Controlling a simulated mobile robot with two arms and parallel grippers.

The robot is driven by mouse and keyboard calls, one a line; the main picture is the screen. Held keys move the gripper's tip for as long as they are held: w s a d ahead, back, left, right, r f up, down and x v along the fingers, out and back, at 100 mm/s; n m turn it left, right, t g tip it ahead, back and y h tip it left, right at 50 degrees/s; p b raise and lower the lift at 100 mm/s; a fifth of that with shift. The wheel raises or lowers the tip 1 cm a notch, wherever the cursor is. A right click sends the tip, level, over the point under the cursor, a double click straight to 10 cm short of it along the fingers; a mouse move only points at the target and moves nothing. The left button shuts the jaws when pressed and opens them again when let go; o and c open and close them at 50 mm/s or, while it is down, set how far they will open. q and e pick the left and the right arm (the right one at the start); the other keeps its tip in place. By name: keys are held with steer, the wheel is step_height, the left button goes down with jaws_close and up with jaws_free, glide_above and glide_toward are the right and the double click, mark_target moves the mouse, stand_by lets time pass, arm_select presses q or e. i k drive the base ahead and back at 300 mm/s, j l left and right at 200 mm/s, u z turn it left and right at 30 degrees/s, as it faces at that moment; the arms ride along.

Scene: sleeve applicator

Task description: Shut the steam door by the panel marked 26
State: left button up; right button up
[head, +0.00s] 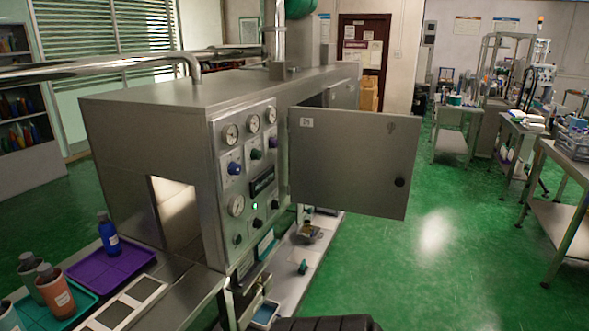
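A steel steam door (350,165) hangs open on the side of the large steel machine (165,95). It is swung well out to the right from its hinged left edge. A small white label (307,122) sits near its upper left corner, but its number is too small to read surely. A round black knob (400,182) is near its free right edge. Part of the opening shows dark above the door; the rest is hidden behind it. A second panel or door (343,93) is partly visible farther along the machine. Neither of my grippers is in view.
The gauge panel (247,180) is left of the door. A low ledge with valves (303,265) runs below it. The green floor (430,240) right of the door is clear up to the workbenches (565,200). Trays with bottles (110,268) stand at lower left.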

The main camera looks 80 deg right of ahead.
mark_target(348, 161)
steer(key=z, duration=2.9)
